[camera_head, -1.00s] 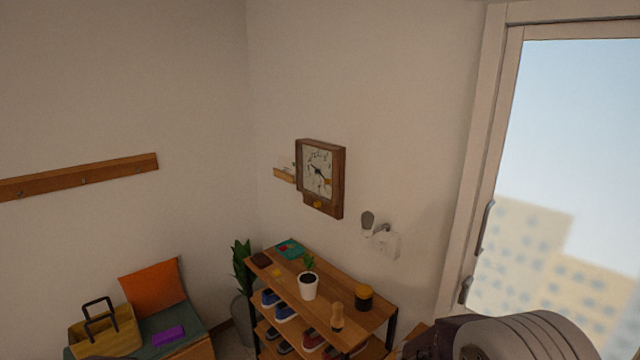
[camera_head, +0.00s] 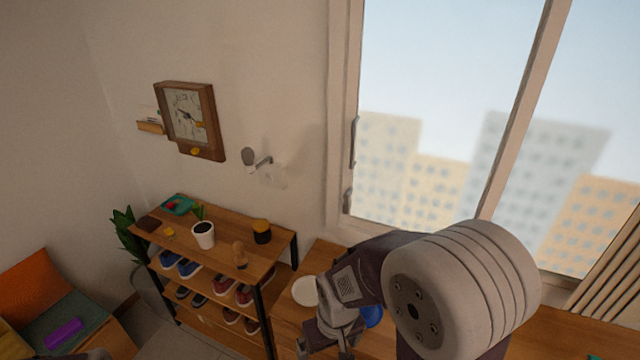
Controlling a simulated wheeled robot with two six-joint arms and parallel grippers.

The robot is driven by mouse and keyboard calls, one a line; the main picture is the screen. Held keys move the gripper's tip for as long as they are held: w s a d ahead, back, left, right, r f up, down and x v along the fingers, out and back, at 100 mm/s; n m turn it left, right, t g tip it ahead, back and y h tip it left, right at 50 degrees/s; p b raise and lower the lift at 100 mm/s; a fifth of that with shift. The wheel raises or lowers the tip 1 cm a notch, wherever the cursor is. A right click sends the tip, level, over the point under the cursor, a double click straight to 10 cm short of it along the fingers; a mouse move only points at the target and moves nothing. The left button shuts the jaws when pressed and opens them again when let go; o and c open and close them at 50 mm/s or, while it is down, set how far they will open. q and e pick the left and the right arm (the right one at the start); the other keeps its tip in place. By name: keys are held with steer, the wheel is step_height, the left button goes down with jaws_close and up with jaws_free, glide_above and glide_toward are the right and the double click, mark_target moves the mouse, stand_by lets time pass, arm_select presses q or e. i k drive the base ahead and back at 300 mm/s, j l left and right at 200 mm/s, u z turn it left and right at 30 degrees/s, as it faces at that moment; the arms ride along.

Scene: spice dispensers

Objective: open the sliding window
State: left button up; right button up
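The sliding window (camera_head: 420,110) fills the upper right, with a pale frame and city buildings behind the glass. A grey handle (camera_head: 354,142) stands upright on the left edge of the left pane, with a small latch (camera_head: 347,200) below it. The left pane's edge sits against the left jamb, so the window looks closed. One of my arms reaches in at the lower middle, below the window. Its gripper (camera_head: 325,345) points down at the bottom edge and is cut off, well below and apart from the handle. My other gripper does not show.
A shoe shelf (camera_head: 270,275) with a potted plant (camera_head: 203,235) and jars stands left of the arm. A wooden counter (camera_head: 560,330) runs under the window, with a white plate (camera_head: 305,291) on it. A clock (camera_head: 190,120) hangs on the wall.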

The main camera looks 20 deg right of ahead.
mark_target(357, 7)
steer(key=z, duration=1.55)
